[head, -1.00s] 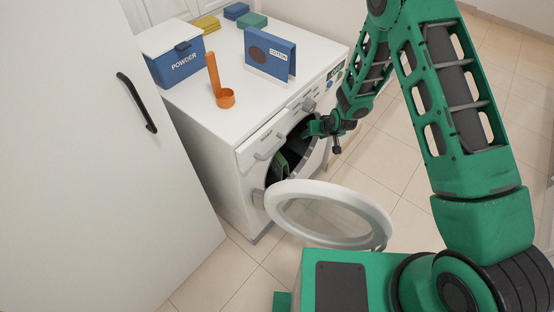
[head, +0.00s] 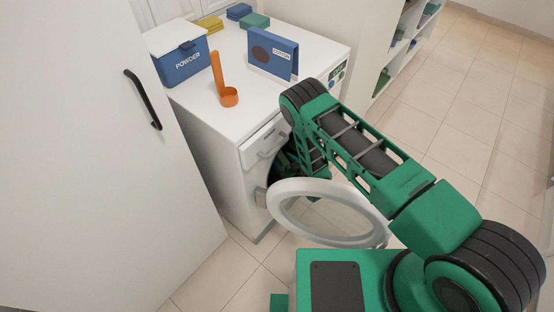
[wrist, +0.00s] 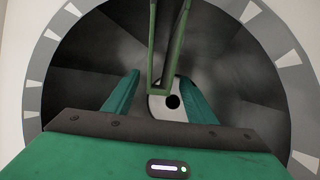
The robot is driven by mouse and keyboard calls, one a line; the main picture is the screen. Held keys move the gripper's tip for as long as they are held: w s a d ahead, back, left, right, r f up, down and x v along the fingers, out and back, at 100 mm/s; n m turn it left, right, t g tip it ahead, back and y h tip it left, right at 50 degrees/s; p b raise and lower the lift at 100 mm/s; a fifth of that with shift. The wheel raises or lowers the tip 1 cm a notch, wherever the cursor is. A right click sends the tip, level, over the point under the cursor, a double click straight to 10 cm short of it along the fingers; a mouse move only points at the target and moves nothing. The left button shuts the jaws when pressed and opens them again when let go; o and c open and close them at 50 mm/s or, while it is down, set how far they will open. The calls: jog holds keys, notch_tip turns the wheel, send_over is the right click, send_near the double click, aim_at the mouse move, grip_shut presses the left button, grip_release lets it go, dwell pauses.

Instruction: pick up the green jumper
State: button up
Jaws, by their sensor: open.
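A green folded piece, which looks like the green jumper (wrist: 176,50), shows in the wrist view at the upper middle, inside the grey drum of the washing machine (head: 225,125). It is a narrow, thin-walled U shape, with its closed end low in the picture. My gripper (wrist: 159,76) is open, its two teal fingers apart inside the drum. The lower end of the green piece shows between the fingers in the picture; I cannot tell whether it touches them. In the head view my arm hides the gripper and most of the door opening.
The round washer door (head: 280,218) stands open below my arm. On the washer top are a blue powder box (head: 180,68), an orange scoop (head: 229,97) and a cotton box (head: 272,55). A white cabinet (head: 80,150) stands at left. Tiled floor at right is clear.

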jog(key=shift+x, duration=3.1)
jog(key=shift+w+d, duration=0.1)
grip_shut()
